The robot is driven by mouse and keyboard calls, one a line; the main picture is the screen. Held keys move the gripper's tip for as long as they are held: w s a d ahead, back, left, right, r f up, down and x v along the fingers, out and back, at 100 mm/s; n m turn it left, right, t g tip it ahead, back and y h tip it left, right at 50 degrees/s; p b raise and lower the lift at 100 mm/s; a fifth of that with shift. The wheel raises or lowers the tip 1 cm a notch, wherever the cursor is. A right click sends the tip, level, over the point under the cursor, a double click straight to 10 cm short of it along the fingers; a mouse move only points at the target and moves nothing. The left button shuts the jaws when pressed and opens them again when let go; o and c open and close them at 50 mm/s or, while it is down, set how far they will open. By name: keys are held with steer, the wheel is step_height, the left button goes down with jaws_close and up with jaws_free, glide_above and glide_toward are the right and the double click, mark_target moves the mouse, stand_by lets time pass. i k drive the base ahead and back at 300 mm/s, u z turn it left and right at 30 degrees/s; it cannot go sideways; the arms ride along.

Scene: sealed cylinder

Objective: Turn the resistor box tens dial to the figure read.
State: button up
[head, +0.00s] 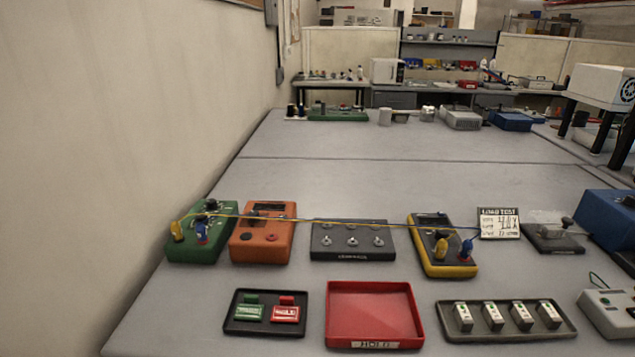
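A green box (188,252) stands at the left of the bench, with dark knobs on its top and yellow and blue plugs at its front. It may be the resistor box; its dial marks are too small to read. A yellow-edged meter (447,270) right of centre also has yellow and blue plugs; its display is unreadable. A yellow lead and a blue lead run between the two. A white card (499,223) headed LOAD TEST stands behind the meter to the right; its handwritten figures are not clearly legible. My gripper is not in view.
An orange meter (262,241) and a dark box with several metal switches or posts (352,252) stand between them. In front are a black tray with green and red tags (238,325), a red HOLD tray (372,310) and a tray of several modules (490,333).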

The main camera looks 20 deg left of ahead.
mark_target(212, 204)
steer(key=z, duration=0.4)
steer(key=k, duration=0.85)
steer(key=u, duration=1.6)
steer(key=i, duration=1)
